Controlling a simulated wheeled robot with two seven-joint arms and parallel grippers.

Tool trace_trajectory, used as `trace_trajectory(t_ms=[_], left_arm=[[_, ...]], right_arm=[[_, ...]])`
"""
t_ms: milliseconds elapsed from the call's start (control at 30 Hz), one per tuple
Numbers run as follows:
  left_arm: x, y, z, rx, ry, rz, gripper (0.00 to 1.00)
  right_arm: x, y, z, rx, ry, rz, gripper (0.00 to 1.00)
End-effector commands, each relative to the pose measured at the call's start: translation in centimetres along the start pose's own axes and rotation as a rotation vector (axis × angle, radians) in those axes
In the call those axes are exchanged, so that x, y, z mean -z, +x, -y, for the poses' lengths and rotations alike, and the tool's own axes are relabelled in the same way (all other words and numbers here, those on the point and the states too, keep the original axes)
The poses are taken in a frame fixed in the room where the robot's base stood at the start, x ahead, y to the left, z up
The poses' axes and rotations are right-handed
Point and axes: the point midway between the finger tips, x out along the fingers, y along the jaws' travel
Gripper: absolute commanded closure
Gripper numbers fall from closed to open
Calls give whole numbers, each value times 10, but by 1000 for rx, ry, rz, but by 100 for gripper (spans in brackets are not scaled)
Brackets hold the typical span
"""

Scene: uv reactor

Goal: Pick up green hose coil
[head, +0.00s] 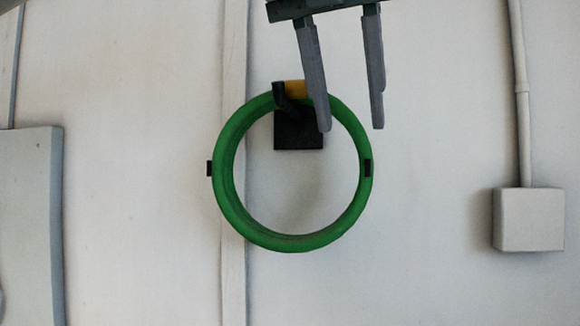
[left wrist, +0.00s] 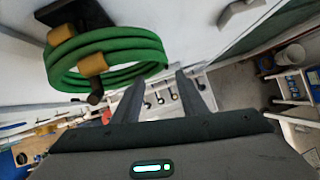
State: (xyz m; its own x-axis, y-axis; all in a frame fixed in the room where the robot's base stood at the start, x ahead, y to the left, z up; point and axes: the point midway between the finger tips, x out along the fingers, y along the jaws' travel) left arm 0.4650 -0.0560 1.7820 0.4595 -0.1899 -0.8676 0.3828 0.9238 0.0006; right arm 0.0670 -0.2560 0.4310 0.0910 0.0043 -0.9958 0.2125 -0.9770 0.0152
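The green hose coil (head: 228,200) hangs as a ring against the pale wall, on a black wall bracket (head: 298,136) at its top. My left gripper (head: 351,128) comes in from above, fingers open and empty. One finger overlaps the coil's upper right in the head view; the other is right of it. In the left wrist view the coil (left wrist: 120,48) is at upper left, just beyond the open fingertips (left wrist: 158,78). I cannot tell whether they touch. My right gripper is not in view.
A grey box with a conduit (head: 528,218) is on the wall at right. A grey cabinet (head: 30,220) stands at far left. A wall strip (head: 234,285) runs behind the coil. The wall between coil and box is clear. Shelving (left wrist: 290,90) shows in the left wrist view.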

Motion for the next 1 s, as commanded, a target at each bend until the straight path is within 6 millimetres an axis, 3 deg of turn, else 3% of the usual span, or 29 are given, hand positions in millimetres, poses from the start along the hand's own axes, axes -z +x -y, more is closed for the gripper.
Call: trace_trajectory(t_ms=[300, 733, 1000], left_arm=[[0, 31, 0, 0, 0, -1, 61], [-1, 34, 0, 0, 0, 0, 61], [-4, 52, 4, -2, 1, -3, 61]], right_arm=[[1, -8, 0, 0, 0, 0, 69], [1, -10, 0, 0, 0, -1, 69], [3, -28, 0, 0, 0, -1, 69]])
